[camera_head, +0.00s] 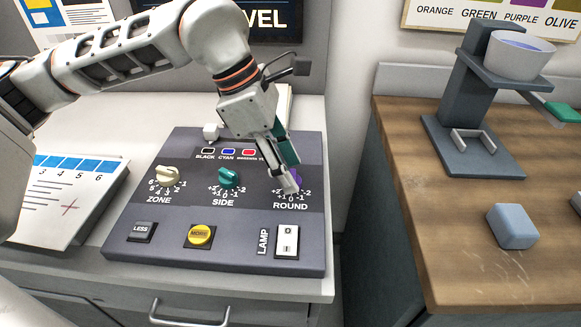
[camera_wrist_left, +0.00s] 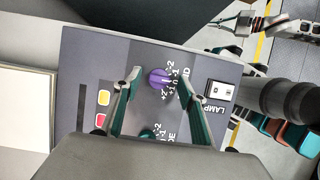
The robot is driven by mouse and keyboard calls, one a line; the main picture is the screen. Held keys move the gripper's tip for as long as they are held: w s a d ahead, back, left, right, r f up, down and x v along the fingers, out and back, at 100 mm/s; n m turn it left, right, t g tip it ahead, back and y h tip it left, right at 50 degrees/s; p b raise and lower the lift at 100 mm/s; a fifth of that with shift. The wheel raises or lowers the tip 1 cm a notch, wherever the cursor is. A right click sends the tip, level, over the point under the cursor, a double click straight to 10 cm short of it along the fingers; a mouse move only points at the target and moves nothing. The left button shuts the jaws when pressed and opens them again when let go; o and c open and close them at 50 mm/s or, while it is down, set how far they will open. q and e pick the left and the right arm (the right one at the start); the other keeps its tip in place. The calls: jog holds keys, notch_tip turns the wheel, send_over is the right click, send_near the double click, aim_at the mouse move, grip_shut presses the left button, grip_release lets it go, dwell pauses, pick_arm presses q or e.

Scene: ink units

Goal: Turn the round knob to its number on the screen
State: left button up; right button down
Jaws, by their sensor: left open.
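The round knob (camera_head: 296,177) is purple, at the right of the dark grey console, above the word ROUND. My left gripper (camera_head: 289,183) is over it, and one finger hides part of the knob and its scale. In the left wrist view the knob (camera_wrist_left: 159,79) shows between the two spread fingertips, with gaps on both sides. The gripper is open. The scale runs from +2 to -2. The dark sign (camera_head: 265,22) behind my arm shows only "VEL"; no number is readable there. An arm end, probably my right gripper (camera_wrist_left: 228,22), shows small in the left wrist view.
The console (camera_head: 120,245) also bears a cream zone knob (camera_head: 166,175), a teal side knob (camera_head: 229,177), a yellow button (camera_head: 200,234) and a lamp switch (camera_head: 287,240). A wooden counter (camera_head: 440,250) with a grey machine (camera_head: 470,140) stands at right, across a gap.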

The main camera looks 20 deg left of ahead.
pick_arm(q)
jog(key=shift+w+d+f, duration=0.1)
jog(key=shift+d+f, duration=0.05)
jog(key=shift+f, duration=0.25)
jog(key=c, duration=1.1)
pick_arm(e)
jog(key=shift+w+r, duration=0.15)
jog(key=shift+w, duration=0.1)
